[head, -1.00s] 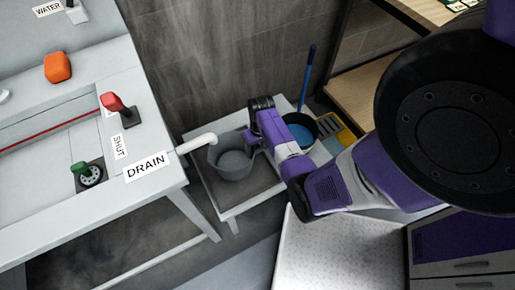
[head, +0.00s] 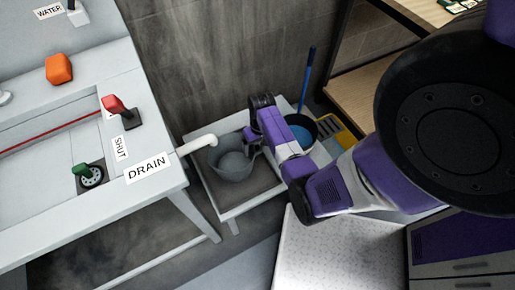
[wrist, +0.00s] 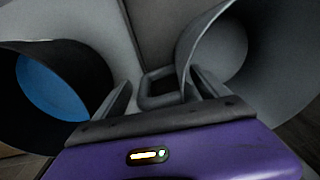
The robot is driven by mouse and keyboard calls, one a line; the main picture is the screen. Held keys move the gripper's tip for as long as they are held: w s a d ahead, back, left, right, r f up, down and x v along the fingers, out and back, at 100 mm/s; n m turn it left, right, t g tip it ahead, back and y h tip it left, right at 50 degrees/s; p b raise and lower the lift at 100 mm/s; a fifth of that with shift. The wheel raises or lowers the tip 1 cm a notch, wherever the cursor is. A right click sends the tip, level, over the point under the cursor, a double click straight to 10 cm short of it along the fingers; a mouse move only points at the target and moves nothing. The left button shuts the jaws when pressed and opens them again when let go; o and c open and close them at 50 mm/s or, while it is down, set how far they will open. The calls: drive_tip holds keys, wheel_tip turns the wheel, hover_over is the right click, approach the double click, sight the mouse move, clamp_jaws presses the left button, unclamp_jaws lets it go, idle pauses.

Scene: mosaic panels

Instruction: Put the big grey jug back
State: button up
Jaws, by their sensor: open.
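The big grey jug (head: 232,164) stands upright on a low white stand, just below the end of the white drain pipe (head: 198,143). In the wrist view the jug (wrist: 240,60) fills the right side, and its squared handle (wrist: 147,94) points toward my gripper. My gripper (wrist: 162,88) is open, with one finger on each side of the handle. Whether either finger touches it I cannot tell. In the head view my gripper (head: 254,138) is at the jug's right side, and the arm hides part of the handle area.
A dark bucket with blue inside (head: 303,133) stands close to the right of my gripper. A blue-handled tool (head: 307,78) and a yellow item (head: 338,130) are behind it. The bench with the DRAIN label (head: 148,168) is at the left. A wooden shelf (head: 375,90) is at the back right.

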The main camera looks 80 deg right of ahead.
drive_tip(key=r, duration=0.5)
drive_tip(key=r+p, duration=0.1)
drive_tip(key=r, duration=0.4)
drive_tip(key=shift+s+d, duration=0.1)
drive_tip(key=shift+s, duration=0.1)
